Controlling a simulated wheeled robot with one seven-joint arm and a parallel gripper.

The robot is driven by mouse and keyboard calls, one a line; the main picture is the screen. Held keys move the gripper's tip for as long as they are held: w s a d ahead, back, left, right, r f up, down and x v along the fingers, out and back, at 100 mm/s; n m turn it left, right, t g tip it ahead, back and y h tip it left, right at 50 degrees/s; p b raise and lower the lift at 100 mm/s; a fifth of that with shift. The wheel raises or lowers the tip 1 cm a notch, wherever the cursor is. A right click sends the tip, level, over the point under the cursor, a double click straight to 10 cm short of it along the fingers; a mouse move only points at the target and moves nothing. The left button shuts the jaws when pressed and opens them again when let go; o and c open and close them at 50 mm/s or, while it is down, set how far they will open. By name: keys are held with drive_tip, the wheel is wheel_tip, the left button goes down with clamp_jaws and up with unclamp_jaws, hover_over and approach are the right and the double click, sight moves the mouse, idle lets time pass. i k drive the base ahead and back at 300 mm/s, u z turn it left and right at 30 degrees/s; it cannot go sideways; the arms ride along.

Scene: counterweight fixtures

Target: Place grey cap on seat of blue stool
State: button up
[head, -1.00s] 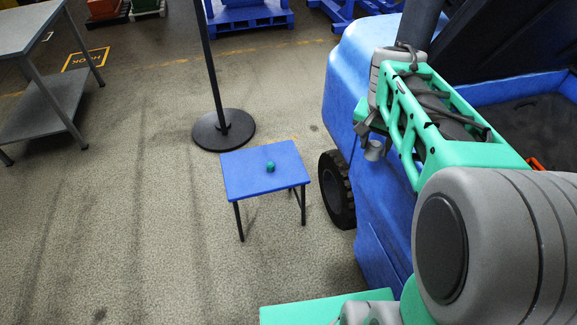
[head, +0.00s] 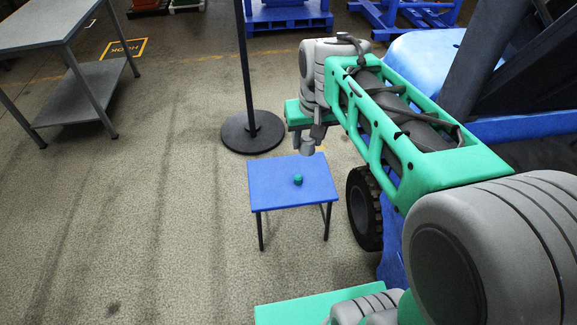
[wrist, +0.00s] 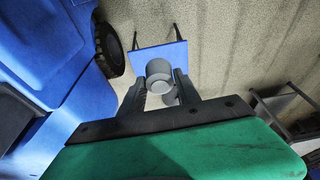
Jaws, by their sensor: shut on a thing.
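My gripper (head: 306,137) is shut on the grey cap (head: 308,148) and holds it in the air, above and beyond the back edge of the blue stool (head: 275,190) in the head view. The wrist view shows the grey cap (wrist: 158,69) between the two dark fingers (wrist: 160,84), with the blue stool (wrist: 178,54) below and partly hidden by it. The stool stands upright on dark legs. A small teal object (head: 298,180) sits on the seat, right of its middle; I cannot make it out in the wrist view.
A dark post on a round base (head: 252,133) stands just behind the stool. A large blue machine with a black wheel (head: 364,208) is close on its right. A grey metal table (head: 50,28) is at the upper left. The floor left of the stool is clear.

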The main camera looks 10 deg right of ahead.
sight(290, 173)
drive_tip(key=u, duration=0.05)
drive_tip(key=i, duration=1.2)
drive_tip(key=u, duration=2)
